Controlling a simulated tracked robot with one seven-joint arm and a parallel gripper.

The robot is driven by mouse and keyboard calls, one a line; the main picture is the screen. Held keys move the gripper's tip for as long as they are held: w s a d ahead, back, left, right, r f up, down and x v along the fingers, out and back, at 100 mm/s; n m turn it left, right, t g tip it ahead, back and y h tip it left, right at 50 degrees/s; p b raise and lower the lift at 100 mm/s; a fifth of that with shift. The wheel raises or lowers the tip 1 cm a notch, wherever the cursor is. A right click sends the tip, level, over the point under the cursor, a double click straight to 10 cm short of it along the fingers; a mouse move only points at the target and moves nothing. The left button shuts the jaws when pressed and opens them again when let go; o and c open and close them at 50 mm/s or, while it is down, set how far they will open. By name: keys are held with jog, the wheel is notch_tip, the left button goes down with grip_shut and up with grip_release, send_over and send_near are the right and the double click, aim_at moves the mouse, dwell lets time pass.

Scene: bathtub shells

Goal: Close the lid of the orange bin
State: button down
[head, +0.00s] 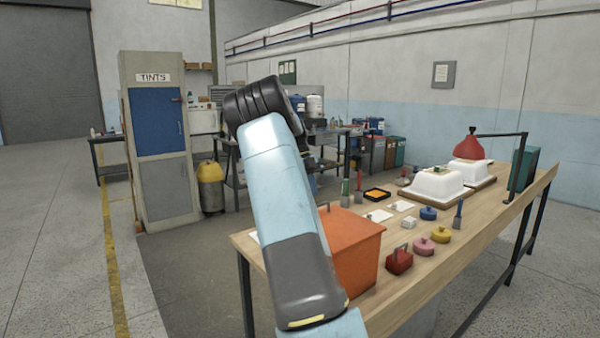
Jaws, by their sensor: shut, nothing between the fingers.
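The orange bin (360,262) stands on the near left part of the wooden workbench. Its orange lid (350,225) shows as a flat top lying over the box, with a small dark handle near the back edge. My blue and grey arm rises in front of the bin and hides its left side, so I cannot tell whether the lid sits fully flush. My gripper does not show; the arm bends away at a black joint above the bench.
Red, pink and yellow weights (423,246) stand right of the bin on the workbench (455,265). White tub shells (437,184) and a red lamp (468,147) are farther back.

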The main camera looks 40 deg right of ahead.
jog(key=w+r, duration=0.6)
jog(key=w, duration=0.2)
jog(key=shift+w+a+r, duration=0.15)
jog(key=shift+w+r, duration=0.1)
jog(key=shift+a+r, duration=0.1)
jog(key=shift+r, duration=0.05)
jog(key=s+a+r+n+t, duration=0.3)
jog(key=s+a+r+n, duration=0.2)
jog(key=s+a+n, duration=0.5)
jog(key=s+a+r+n+t, duration=0.3)
jog(key=s+a+r+n, duration=0.1)
jog(key=s+a+n, duration=0.55)
jog(key=s+a+f+n+t, duration=0.2)
jog(key=s+a+f+n, duration=0.2)
jog(key=s+a+n, duration=0.4)
jog(key=s+a+f+n+t, duration=0.3)
jog(key=s+a+n, duration=0.4)
jog(key=s, duration=0.5)
jog(key=shift+s+a+f+n, duration=0.35)
jog(key=shift+f+n, duration=0.3)
jog(key=shift+f, duration=0.05)
